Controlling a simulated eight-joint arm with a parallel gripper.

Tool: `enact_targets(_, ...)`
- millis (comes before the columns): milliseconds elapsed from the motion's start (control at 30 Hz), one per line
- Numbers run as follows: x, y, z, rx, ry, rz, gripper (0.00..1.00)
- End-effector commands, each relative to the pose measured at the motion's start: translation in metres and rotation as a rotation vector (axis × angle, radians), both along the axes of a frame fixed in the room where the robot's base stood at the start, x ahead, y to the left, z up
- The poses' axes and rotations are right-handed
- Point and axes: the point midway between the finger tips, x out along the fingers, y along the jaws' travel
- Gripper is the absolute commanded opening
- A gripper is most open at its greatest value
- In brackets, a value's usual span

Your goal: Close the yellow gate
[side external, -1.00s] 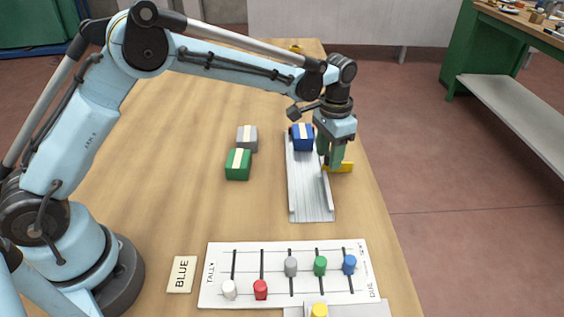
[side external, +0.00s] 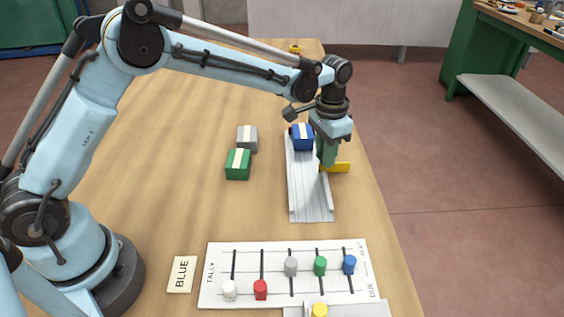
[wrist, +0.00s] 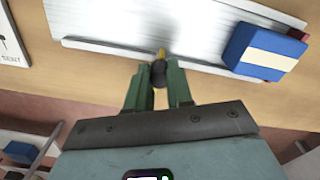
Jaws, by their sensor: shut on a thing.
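The yellow gate (side external: 337,167) sticks out to the right from the side of the grey metal channel (side external: 308,205) in the side external view. How far it reaches into the channel is hidden. My gripper (side external: 327,163) is at the channel's right wall, pointing down. In the wrist view my gripper (wrist: 158,76) is shut on the gate's dark knob, and a small yellow part of the gate (wrist: 161,53) shows beyond it. A blue block with a pale stripe (side external: 302,138) sits at the far end of the channel, beyond my gripper.
A green block (side external: 238,164) and a grey block (side external: 247,139) stand left of the channel. A white tally board (side external: 218,290) with coloured knobs and a BLUE card (side external: 181,274) lie at the front. The table's right edge is close to the gate.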

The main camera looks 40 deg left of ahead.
Motion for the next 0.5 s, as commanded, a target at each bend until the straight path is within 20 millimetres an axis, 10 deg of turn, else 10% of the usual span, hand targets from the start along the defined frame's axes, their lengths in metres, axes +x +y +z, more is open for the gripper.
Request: enact_targets(500,-0.047,0.048,0.001,0.003,0.0,0.001,0.0)
